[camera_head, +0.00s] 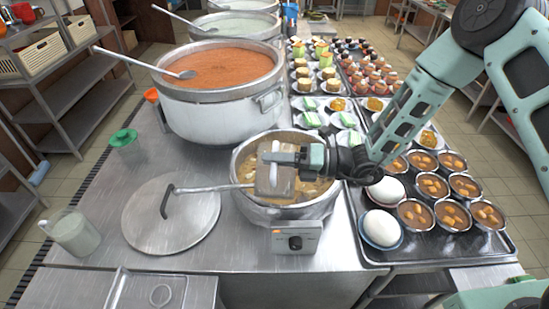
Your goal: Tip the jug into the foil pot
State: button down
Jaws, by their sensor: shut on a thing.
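The vessel is above the open metal pot (290,212) at the middle, which looks like the foil pot and holds brown stew with pale pieces. Stew shows through the vessel. I cannot tell its exact tilt, its contents or whether it touches the stew. The pot stands on a small burner (296,240). A second translucent jug (75,234) with whitish liquid stands upright at the left edge of the table.
A big stockpot (210,115) of orange-red soup stands behind. A ladle (215,188) reaches from the pot over a round metal lid (172,222). A dark tray (440,250) with several filled bowls is at right. A green item (122,138) is left. The table's front-left is partly free.

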jog(key=shift+w+r+m+p, duration=0.2)
jog(key=shift+w+m+p, duration=0.25)
jog(key=shift+w+m, duration=0.15)
jog(key=shift+w+d+f+m+p, duration=0.15)
jog(key=shift+w+f+m+p, duration=0.1)
jog(key=shift+w+m, duration=0.5)
jog(key=shift+w+d+f+m+p, duration=0.15)
jog(key=shift+w+f+m, duration=0.1)
jog(key=shift+w+m, duration=0.45)
jog(key=shift+w+d+f+m, duration=0.15)
jog(key=shift+w+m, duration=1)
jog(key=shift+w, duration=0.25)
jog(key=shift+w+d+f+m, duration=0.15)
jog(key=shift+w+m, duration=0.95)
jog(key=shift+w, duration=0.3)
